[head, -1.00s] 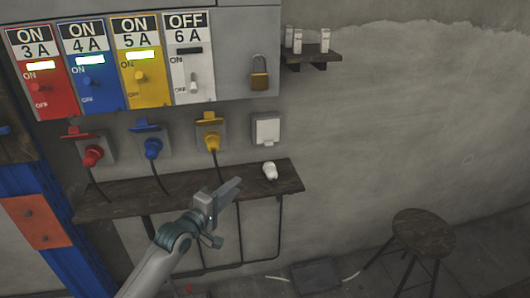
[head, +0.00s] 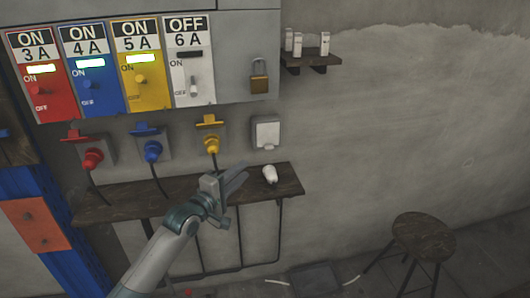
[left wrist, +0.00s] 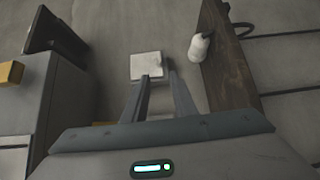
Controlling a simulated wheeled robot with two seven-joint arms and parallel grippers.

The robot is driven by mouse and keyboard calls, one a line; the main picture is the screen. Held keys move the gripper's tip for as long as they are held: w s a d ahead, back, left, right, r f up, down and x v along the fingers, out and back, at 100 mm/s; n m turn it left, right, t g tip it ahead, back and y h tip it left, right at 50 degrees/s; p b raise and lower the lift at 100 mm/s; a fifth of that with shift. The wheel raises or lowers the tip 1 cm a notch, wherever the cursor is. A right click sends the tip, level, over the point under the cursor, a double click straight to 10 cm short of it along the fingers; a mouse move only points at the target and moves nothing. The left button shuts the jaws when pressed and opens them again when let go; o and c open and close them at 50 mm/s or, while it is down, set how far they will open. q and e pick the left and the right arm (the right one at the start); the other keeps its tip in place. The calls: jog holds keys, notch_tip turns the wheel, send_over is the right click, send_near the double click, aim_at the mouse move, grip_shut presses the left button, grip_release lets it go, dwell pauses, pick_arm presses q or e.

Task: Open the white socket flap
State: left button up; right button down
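The white socket (head: 266,133) is on the wall below the grey cabinet, right of the yellow socket. Its square white flap looks closed in the head view. The flap also shows in the left wrist view (left wrist: 146,66), just beyond my fingertips. My left gripper (head: 240,174) is open and empty, with a gap between its fingers in the left wrist view (left wrist: 158,77). In the head view it is over the shelf, below and left of the white socket, and looks apart from it. My right gripper is not in view.
A white plug (head: 269,174) lies on the dark wooden shelf (head: 288,180) below the sockets. Red (head: 92,157), blue (head: 152,150) and yellow (head: 212,143) plugs sit in their sockets to the left. A stool (head: 424,235) stands at right.

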aim_at(268, 149)
pick_arm(q)
jog(key=x, duration=1.4)
grip_shut()
dwell(1.3)
